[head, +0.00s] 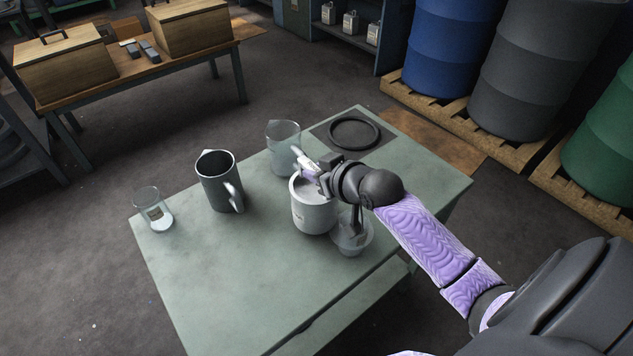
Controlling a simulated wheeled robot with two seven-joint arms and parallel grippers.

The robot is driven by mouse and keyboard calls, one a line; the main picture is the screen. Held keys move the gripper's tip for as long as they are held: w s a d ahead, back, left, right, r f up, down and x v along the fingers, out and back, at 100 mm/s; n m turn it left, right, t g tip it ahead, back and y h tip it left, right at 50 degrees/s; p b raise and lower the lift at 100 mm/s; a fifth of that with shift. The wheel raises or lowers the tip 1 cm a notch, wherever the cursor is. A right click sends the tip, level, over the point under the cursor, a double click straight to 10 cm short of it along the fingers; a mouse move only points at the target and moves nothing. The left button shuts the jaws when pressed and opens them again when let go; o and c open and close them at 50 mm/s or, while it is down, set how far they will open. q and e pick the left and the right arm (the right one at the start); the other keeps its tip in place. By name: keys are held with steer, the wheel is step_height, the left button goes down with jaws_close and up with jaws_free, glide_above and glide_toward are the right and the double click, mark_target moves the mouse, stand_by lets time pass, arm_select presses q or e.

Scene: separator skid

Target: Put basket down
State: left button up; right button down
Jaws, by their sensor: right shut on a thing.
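A white cylindrical vessel (314,216), the only thing here that could be the basket, stands or hangs at the right middle of the green table (220,285). It looks upright; I cannot tell whether its base touches the top. My right gripper (307,166) is at its upper rim, shut on a pale part there. The fingers and wrist hide part of the rim and what is inside. A small clear bowl (352,240) is close to its right, partly behind a dark upright piece. My left gripper is not in view.
A larger clear beaker (284,147) is behind the vessel. A black ring (354,133) lies on a dark patch at the back. The table's front left is clear.

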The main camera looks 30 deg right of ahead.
steer(key=shift+f, duration=0.95)
steer(key=shift+r, duration=0.15)
steer(key=shift+c, duration=2.4)
jaws_free()
